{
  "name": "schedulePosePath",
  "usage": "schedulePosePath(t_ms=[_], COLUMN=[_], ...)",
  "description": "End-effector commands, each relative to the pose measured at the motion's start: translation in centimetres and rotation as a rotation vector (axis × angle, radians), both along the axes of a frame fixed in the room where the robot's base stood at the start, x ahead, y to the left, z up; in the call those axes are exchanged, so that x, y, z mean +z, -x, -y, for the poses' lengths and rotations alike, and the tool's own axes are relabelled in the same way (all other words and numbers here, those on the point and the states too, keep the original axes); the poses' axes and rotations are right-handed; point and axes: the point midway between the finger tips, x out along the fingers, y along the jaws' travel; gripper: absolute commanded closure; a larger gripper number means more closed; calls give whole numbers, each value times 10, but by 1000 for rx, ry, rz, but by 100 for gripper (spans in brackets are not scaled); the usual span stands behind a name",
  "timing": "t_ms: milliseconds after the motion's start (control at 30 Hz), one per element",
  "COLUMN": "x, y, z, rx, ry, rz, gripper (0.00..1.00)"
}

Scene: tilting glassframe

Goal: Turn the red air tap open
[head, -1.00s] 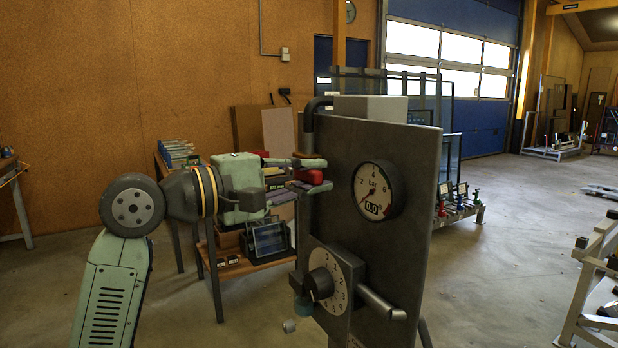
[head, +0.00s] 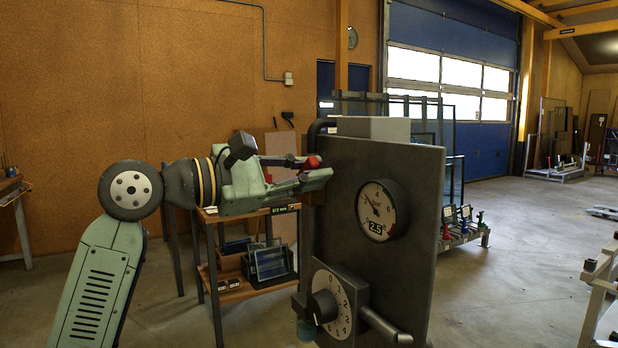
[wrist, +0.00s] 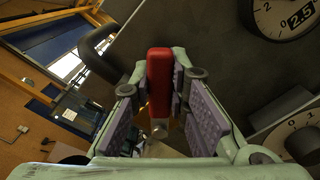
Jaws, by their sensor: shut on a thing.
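The red tap handle (head: 313,161) shows at the upper left edge of the dark grey panel (head: 350,258), partly covered by my fingers. In the wrist view the red handle (wrist: 159,85) stands lengthwise between the two finger pads. My gripper (head: 308,170) is shut on it, and the wrist is rolled. The round pressure gauge (head: 382,210) on the panel reads 2.5, and its readout also shows in the wrist view (wrist: 301,17). The tap's body behind the handle is mostly hidden.
A numbered dial with a black knob (head: 323,306) sits low on the panel, with a grey bar (head: 385,325) sticking out beside it. A dark bent pipe (head: 314,132) rises at the panel's upper left. A small table (head: 244,287) stands behind my arm.

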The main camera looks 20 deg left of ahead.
Motion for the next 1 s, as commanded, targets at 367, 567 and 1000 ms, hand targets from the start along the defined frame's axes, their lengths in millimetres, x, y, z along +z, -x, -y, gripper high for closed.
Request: schedulePosePath(t_ms=[367,567,1000], x=[3,3,2], y=[-1,-1,-2], z=[-1,-1,-2], rx=[-1,-1,0], ry=[44,44,43], rz=[-44,-42,-42], gripper=[100,100,63])
